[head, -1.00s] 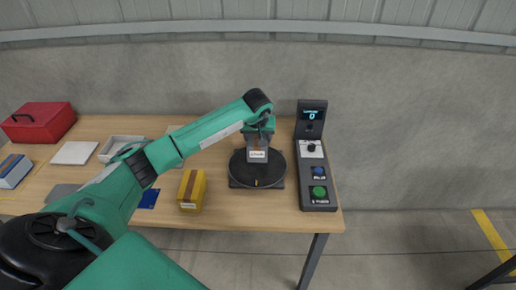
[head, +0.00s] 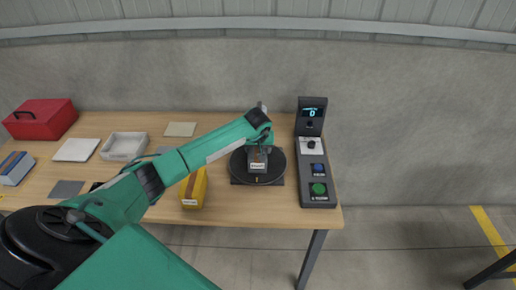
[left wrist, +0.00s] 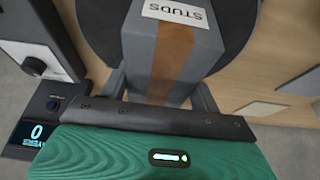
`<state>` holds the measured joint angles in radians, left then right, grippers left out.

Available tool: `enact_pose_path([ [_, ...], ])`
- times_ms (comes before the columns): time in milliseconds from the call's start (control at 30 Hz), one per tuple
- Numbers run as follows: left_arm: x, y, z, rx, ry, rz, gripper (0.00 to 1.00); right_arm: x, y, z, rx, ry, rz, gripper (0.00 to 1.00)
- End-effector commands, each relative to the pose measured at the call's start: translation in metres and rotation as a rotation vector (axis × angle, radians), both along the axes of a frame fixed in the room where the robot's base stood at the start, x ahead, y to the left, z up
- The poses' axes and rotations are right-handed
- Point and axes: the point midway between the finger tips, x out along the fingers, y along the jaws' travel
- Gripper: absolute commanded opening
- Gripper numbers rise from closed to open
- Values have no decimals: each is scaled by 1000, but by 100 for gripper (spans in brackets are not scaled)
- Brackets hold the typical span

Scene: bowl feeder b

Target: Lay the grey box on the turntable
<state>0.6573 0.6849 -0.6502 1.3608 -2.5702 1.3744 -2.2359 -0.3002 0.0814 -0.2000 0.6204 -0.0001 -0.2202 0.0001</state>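The grey box (head: 258,160), with a white label, is over the black round turntable (head: 276,172) in the head view. My left gripper (head: 259,148) is at the box from above and behind. In the left wrist view the box (left wrist: 180,50) shows a brown tape strip and a label reading STUDS. The left gripper's fingers (left wrist: 160,92) lie close along both sides of it and look shut on it. The turntable (left wrist: 98,28) lies behind the box there. Whether the box touches the disc I cannot tell. My right gripper is not in view.
A control panel (head: 317,172) with a display stands right of the turntable. A yellow box (head: 193,188) stands to its left. A white tray (head: 124,146), a red toolbox (head: 40,121) and a blue-grey box (head: 14,168) are farther left on the table (head: 250,212).

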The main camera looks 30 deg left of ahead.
Motion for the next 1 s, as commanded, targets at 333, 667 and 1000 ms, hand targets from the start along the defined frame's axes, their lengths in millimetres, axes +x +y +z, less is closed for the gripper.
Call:
enact_pose_path([
  [333, 0, 0, 0, 0, 0, 0, 85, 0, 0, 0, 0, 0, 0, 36],
  [667, -6, -3, 23, 2, -5, -1, 85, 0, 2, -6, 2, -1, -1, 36],
  [1000, -29, -18, 87, 1, -5, -2, 85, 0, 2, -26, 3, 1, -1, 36],
])
